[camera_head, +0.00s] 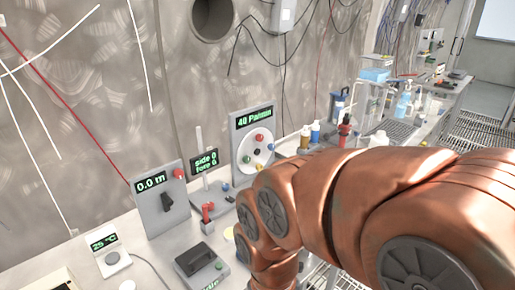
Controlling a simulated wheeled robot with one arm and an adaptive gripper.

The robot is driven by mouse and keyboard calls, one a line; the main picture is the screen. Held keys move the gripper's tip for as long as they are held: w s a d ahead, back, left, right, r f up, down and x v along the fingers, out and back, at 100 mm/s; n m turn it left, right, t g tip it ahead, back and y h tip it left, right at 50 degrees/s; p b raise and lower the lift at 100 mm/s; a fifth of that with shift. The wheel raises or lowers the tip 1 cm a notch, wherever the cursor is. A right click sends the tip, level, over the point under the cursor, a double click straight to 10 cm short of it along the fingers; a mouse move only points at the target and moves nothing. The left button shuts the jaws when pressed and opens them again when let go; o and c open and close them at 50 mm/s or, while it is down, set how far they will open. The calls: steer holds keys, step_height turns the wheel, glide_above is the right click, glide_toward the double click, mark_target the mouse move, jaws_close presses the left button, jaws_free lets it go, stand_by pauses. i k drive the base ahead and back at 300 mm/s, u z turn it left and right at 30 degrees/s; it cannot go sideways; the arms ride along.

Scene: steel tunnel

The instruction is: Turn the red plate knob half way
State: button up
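A grey upright panel (242,178) stands near the middle of the bench, with a green display reading about "40 Pa/min". Below the display is a round white plate (256,152) with several small coloured knobs around it. The red plate knob (259,137) is at the top of this plate. My copper-coloured arm reaches in from the right and bends down just in front of the panel's lower right. My gripper is out of sight, so I cannot tell its state or its distance from the knob.
Left of the plate panel are a small "side 0 fore 6" display (205,161) with a red-handled device (207,211), and a "0.0 m" panel (158,200) with a black lever. A dark box (200,260) lies in front. Bottles (315,131) stand right, behind my arm.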

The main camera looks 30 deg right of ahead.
mark_target(259, 137)
steer(key=z, duration=0.75)
